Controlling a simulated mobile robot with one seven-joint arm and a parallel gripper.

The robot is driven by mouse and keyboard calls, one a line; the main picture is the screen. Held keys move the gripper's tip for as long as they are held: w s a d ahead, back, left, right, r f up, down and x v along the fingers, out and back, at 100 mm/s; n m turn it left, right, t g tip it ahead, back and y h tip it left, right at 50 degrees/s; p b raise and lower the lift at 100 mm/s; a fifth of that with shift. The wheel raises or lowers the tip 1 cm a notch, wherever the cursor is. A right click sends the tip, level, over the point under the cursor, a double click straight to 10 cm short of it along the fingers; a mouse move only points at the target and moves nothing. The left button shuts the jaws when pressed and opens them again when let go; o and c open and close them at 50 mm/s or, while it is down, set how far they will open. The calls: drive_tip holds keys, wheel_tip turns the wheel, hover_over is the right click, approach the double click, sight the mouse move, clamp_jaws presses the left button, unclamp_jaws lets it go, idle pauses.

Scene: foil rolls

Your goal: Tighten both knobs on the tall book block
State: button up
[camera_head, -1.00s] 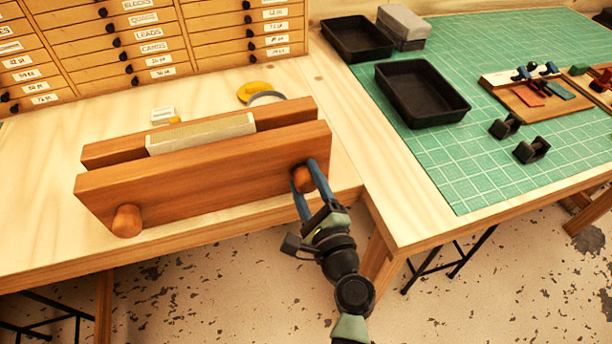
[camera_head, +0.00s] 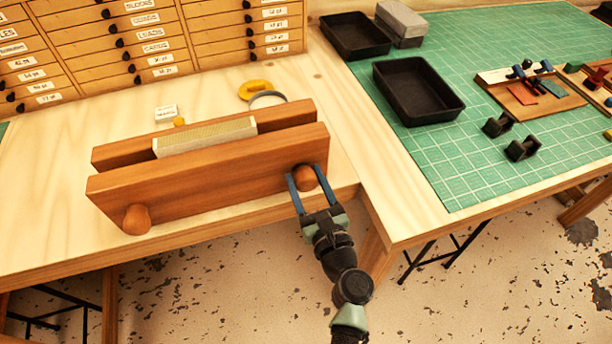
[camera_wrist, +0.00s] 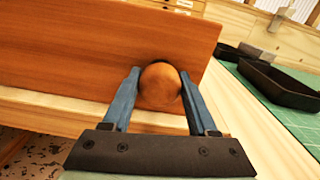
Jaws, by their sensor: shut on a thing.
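A wooden press with two long boards (camera_head: 205,178) stands on the pale bench, with a cream book block (camera_head: 205,137) clamped upright between the boards. Two round wooden knobs sit on its front board: the left knob (camera_head: 136,219) and the right knob (camera_head: 305,177). My gripper (camera_head: 308,183) is at the right knob, its blue fingers on either side of it. In the wrist view my gripper (camera_wrist: 160,98) is shut on the right knob (camera_wrist: 160,87), which sits between the fingers against the board. The left knob is free and out of the wrist view.
A small white box (camera_head: 166,113) and a yellow round item with a grey ring (camera_head: 266,98) lie behind the press. Black trays (camera_head: 418,92) and dark clamps (camera_head: 522,149) rest on the green mat (camera_head: 450,178) at right. Drawers (camera_head: 150,40) stand at the back.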

drive_tip(key=shift+f+m, duration=0.2)
drive_tip(key=shift+m, duration=0.3)
drive_tip(key=o, duration=1.2)
drive_tip(key=shift+s, duration=0.1)
drive_tip(key=shift+o, duration=0.9)
drive_tip(key=shift+r, duration=0.15)
drive_tip(key=b+v, duration=0.1)
drive_tip(key=v, duration=1.2)
